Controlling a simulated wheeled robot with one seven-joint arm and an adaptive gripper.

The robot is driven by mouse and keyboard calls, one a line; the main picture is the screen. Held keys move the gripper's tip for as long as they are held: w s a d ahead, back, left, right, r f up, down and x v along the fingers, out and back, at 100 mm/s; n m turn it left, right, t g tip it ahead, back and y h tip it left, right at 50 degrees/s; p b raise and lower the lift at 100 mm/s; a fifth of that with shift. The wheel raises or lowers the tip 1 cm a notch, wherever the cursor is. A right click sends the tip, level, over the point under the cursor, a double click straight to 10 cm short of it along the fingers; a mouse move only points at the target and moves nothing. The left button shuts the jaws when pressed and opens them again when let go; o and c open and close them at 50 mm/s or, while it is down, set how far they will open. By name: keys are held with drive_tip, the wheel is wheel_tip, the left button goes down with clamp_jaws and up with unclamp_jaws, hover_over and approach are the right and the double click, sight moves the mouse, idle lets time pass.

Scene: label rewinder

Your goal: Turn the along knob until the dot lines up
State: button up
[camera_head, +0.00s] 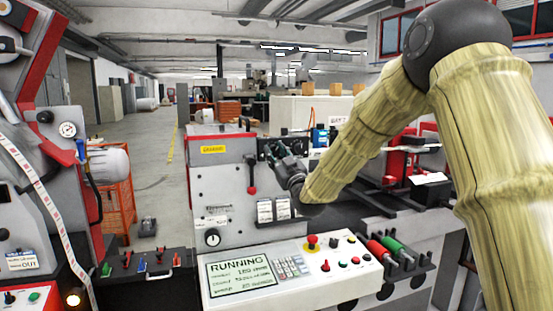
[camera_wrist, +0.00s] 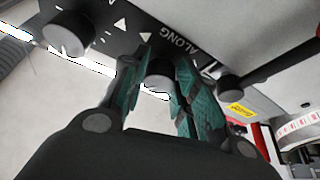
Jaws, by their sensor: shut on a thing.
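The along knob (camera_wrist: 158,76) is a dark round knob on a black panel strip, under the white word ALONG in the wrist view. My gripper (camera_wrist: 164,60) has its teal fingers on both sides of this knob and is shut on it. White triangle marks (camera_wrist: 119,25) show on the panel near the knob. The fingers cover part of the knob, and I cannot make out its dot or whether it lines up with a mark. In the head view my gripper (camera_head: 272,152) is at the black strip on the machine's upper front.
A red-knobbed lever (camera_head: 252,189) hangs below the strip. A console (camera_head: 240,272) reading RUNNING juts out low in front. Red and green rollers (camera_head: 391,245) lie at its right.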

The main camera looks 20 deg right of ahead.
idle(0.4)
drive_tip(key=o, duration=1)
drive_tip(key=v, duration=1.2)
